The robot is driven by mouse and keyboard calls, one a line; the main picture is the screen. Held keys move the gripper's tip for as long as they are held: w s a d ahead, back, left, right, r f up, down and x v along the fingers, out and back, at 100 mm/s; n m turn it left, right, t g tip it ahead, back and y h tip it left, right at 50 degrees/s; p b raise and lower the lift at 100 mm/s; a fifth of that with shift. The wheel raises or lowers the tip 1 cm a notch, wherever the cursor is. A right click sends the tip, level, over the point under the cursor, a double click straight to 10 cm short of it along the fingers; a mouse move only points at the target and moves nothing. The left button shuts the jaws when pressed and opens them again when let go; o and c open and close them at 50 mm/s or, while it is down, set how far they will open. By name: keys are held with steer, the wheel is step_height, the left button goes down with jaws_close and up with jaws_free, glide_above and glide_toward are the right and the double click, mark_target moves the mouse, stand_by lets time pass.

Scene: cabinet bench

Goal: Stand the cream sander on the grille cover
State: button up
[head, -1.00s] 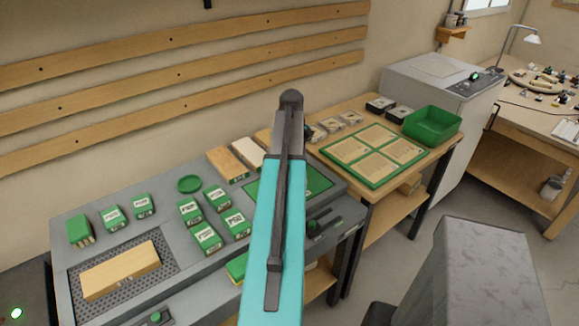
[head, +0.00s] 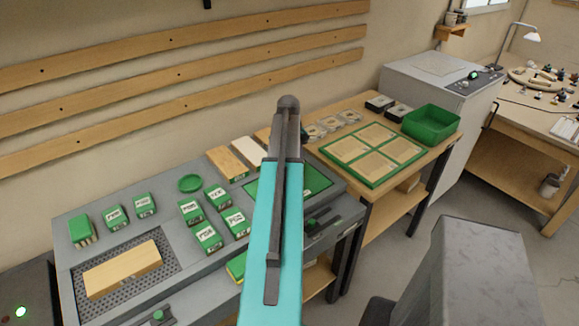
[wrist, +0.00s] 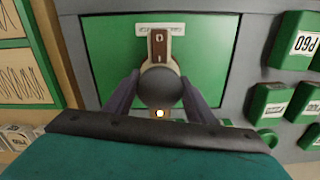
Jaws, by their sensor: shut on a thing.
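My gripper (wrist: 160,82) is in the wrist view, its fingers either side of a dark round knob. It is shut on this tool, which I take for the cream sander (wrist: 176,62); a brown strip and narrow cream edges show beyond the knob. The sander is over a green panel (wrist: 105,65), and I cannot tell if it touches it. In the head view my arm hides the gripper and sander. The grey perforated grille (head: 168,262), which seems to be the grille cover, is at the bench's left. A wooden block (head: 122,268) lies on it.
Several green-and-white boxes (head: 208,237) stand between the grille and the green panel. A round green lid (head: 190,183) lies behind them. A green brush-like block (head: 82,230) is behind the grille. A green bin (head: 431,126) and a framed green board (head: 374,155) are on the right table.

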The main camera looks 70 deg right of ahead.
steer(key=shift+f, duration=0.55)
steer(key=shift+f, duration=0.15)
steer(key=o, duration=1.2)
steer(key=shift+r, duration=0.2)
steer(key=shift+r+b, duration=1.4)
steer(key=shift+r, duration=4.55)
